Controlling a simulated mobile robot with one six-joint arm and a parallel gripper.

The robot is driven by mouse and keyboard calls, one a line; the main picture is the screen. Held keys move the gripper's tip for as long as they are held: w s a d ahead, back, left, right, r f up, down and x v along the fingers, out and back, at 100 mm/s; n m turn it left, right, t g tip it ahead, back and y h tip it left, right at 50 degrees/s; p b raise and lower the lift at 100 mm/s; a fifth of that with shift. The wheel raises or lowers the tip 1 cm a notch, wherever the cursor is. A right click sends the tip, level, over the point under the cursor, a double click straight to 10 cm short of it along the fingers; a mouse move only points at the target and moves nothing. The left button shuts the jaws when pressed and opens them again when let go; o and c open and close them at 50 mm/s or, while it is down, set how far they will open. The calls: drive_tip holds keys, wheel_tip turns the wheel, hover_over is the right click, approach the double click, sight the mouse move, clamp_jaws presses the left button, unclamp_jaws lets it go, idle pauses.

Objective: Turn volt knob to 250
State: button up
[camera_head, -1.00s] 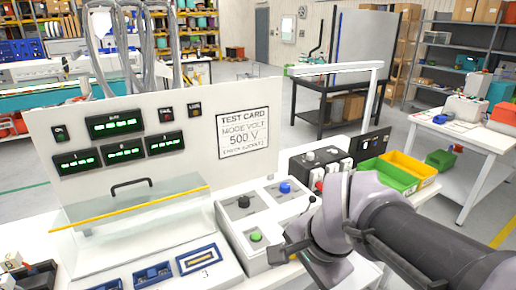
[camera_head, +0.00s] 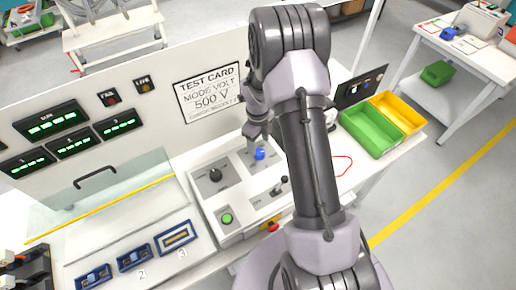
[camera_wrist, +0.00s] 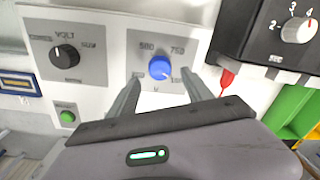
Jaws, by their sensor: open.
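The blue knob (camera_head: 260,154) sits on a grey plate on the white sloped control box. Contact cannot be told. It also shows in the head view (camera_head: 256,137).
A green button (camera_head: 226,218) and a small black lever (camera_head: 281,185) are on the box. The test card (camera_head: 210,92) reads MODE VOLT 500 V. A black unit with a white knob (camera_wrist: 299,28) and a red probe (camera_wrist: 227,78) are at the right. Green (camera_head: 372,130) and yellow bins (camera_head: 399,112) stand beyond.

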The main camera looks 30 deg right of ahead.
sight(259, 152)
wheel_tip(259, 152, down, 5)
drive_tip(key=shift+s+r, duration=0.1)
drive_tip(key=shift+r, duration=0.05)
drive_tip(key=shift+d+f, duration=0.1)
drive_tip(key=shift+f, duration=0.3)
clamp_jaws()
